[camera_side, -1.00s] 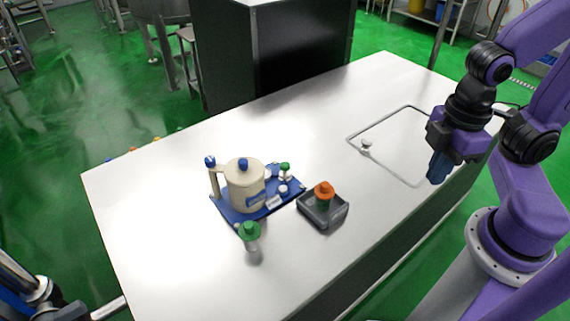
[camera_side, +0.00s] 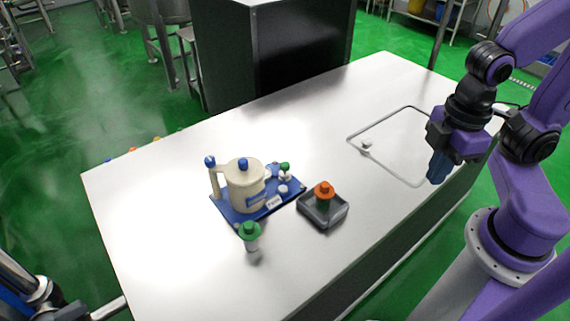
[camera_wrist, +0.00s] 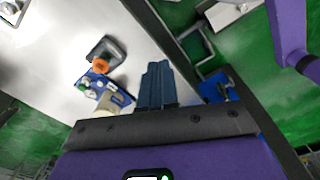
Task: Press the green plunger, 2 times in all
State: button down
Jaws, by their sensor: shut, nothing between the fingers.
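A small green plunger (camera_side: 285,167) stands upright on the right back part of a blue base (camera_side: 243,213), beside a cream pitcher-like vessel (camera_side: 246,190) with blue knobs. My gripper (camera_side: 436,178) is far to the right of the plunger, high over the right end of the table, touching nothing. Its blue fingers are closed together and empty. The closed fingers also show in the wrist view (camera_wrist: 158,70). In that view the blue base and vessel are small, to the left of the fingers and partly hidden by my gripper.
A green-capped bottle (camera_side: 250,238) stands in front of the base. A dark tray (camera_side: 339,213) to its right holds an orange-topped green item (camera_side: 324,195). A metal frame outline (camera_side: 384,119) with a small white knob (camera_side: 366,147) lies on the right. The back middle of the table (camera_side: 290,125) is clear.

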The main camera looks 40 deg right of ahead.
dwell(0.3)
jog(key=w+a+f+t+y, duration=0.1)
jog(key=w+a+f+y, duration=0.15)
jog(key=w+a, duration=0.65)
jog(key=m+t, duration=0.1)
jog(key=t, duration=0.7)
send_over(287, 166)
notch_tip(287, 166, down, 14)
jog(key=shift+f+h, duration=0.15)
jog(key=shift+h, duration=0.3)
jog(key=shift+d, duration=0.1)
jog(key=shift+f, duration=4.4)
